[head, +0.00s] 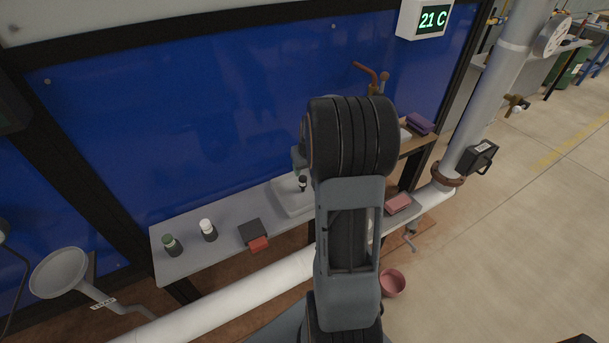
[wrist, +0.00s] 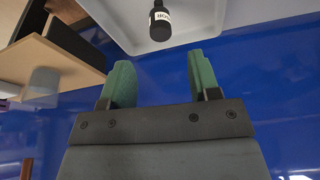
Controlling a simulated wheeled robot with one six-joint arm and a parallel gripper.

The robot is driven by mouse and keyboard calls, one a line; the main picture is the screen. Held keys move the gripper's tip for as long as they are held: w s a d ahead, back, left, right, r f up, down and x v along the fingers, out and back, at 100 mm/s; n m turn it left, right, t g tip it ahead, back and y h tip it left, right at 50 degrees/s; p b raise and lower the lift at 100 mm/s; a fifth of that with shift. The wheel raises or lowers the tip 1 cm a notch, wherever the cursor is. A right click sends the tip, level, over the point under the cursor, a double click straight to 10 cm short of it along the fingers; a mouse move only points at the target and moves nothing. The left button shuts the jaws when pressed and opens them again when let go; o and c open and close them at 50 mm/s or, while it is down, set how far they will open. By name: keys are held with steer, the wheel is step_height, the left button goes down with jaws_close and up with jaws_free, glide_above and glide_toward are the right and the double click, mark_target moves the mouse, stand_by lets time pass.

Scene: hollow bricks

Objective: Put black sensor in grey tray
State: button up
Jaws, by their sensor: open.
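The black sensor, a small black cylinder with a white label, stands in the pale grey tray in the head view (head: 303,185). It also shows at the top of the wrist view (wrist: 160,20), inside the tray (wrist: 112,18). In the head view the tray (head: 283,198) sits on the grey bench, its right part hidden by my arm. My gripper's green fingers (wrist: 162,80) are spread with nothing between them, and the sensor lies beyond their tips, apart from them. In the head view my gripper is mostly hidden behind my arm; a green bit shows just above the sensor.
On the grey bench (head: 188,262), left of the tray, are a green-topped cylinder (head: 172,245), a white-topped cylinder (head: 208,231) and a black-and-red block (head: 252,232). A pink block (head: 398,204) lies right of my arm. A blue panel (head: 180,110) rises behind; a white pipe (head: 240,297) runs in front.

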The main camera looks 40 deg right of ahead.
steer(key=s+a+r+n, duration=0.1)
steer(key=s+a+r, duration=0.25)
steer(key=a, duration=0.35)
steer(key=s+a+r+n, duration=0.1)
steer(key=s+a+r, duration=0.1)
steer(key=a+r, duration=0.35)
steer(key=s+a+n, duration=0.1)
steer(key=s+a, duration=0.8)
steer(key=a, duration=0.1)
steer(key=shift+s+a+r+t+y, duration=0.2)
steer(key=shift+s+r+t+y, duration=0.1)
steer(key=shift+s+r+y, duration=0.15)
steer(key=shift+w, duration=0.1)
stand_by(2.1)
